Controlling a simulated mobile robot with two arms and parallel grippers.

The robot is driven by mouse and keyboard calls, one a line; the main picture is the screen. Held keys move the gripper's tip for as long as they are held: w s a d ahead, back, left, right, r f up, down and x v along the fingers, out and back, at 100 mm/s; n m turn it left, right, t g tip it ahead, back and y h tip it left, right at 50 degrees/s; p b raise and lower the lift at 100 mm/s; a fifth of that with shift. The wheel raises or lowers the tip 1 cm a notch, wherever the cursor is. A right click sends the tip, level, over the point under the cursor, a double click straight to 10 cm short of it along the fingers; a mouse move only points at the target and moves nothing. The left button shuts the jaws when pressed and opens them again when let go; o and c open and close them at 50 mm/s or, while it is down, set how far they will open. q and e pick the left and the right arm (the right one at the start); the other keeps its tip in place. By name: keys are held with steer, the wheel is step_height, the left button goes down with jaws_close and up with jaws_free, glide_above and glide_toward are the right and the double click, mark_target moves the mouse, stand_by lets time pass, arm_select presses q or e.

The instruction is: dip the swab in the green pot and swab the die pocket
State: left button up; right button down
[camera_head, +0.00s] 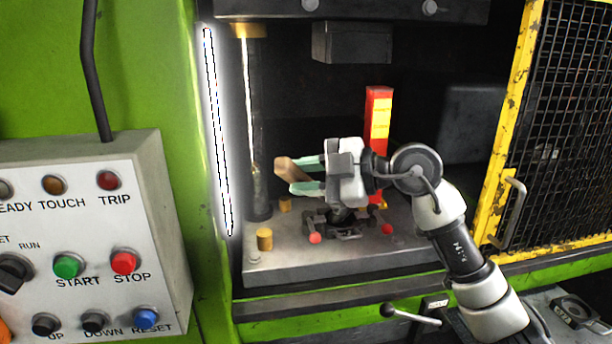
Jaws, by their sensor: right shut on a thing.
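My right gripper (303,174) reaches into the press opening from the right, with its pale green fingers pointing left. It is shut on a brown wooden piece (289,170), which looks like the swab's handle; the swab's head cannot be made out. The gripper is above the dark die (349,229) on the press bed. The gripper and wrist hide part of the die, and I cannot tell whether the swab touches the pocket. The green pot is not in view. My left gripper is not in view.
The upper die block (352,42) hangs above the gripper. A red and yellow post (379,115) stands behind the wrist. A control box (90,235) is at front left.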

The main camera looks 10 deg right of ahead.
steer(key=shift+s, duration=0.7)
steer(key=shift+w, duration=0.1)
steer(key=shift+w+r+p, duration=0.1)
steer(key=shift+w+p, duration=0.2)
steer(key=shift+p, duration=0.15)
steer(key=shift+w, duration=0.35)
